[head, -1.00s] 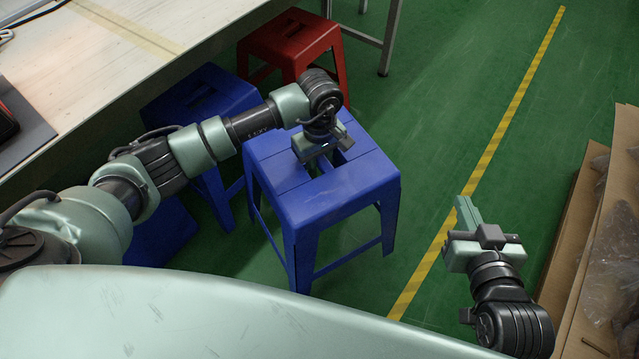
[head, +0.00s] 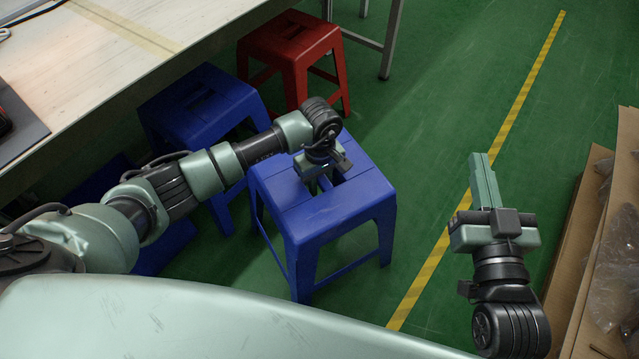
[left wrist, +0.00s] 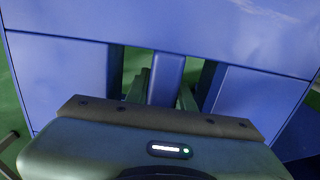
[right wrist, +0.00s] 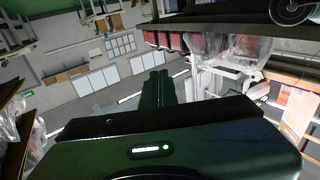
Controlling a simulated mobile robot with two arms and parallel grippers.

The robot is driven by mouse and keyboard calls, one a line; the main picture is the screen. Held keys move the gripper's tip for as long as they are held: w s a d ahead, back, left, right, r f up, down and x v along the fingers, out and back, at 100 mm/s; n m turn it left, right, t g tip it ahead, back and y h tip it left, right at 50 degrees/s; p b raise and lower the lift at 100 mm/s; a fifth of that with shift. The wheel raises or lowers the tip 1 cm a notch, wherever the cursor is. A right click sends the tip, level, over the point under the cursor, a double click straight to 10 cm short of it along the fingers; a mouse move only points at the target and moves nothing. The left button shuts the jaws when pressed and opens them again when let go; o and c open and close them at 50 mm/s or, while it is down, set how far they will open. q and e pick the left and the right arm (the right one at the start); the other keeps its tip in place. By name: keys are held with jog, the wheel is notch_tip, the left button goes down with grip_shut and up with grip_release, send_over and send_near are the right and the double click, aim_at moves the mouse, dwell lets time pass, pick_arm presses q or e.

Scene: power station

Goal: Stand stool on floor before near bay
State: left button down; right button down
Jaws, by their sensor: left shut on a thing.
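A blue stool (head: 335,208) stands upright in the middle of the head view, beside the table and left of the yellow floor line. My left gripper (head: 318,180) is shut on the bar between the two slots of its seat, seen close up in the left wrist view (left wrist: 165,82). I cannot tell whether its feet touch the green floor. My right gripper (head: 484,165) is empty, its fingers together, above the floor on the right. In the right wrist view its fingers (right wrist: 158,88) also lie together.
Another blue stool (head: 203,100) and a red stool (head: 292,45) stand by the table (head: 130,60) at the left and back. A yellow line (head: 500,130) crosses clear green floor. Cardboard boxes (head: 588,215) with clear plastic edge the right.

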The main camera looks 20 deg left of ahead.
jog(key=shift+r, duration=0.15)
pick_arm(q)
jog(key=shift+w, duration=0.1)
pick_arm(e)
jog(key=shift+r, duration=0.25)
pick_arm(q)
jog(key=c, duration=1.2)
grip_release()
jog(key=shift+f, duration=0.1)
pick_arm(e)
jog(key=shift+r+t, duration=0.15)
jog(key=shift+t, duration=0.15)
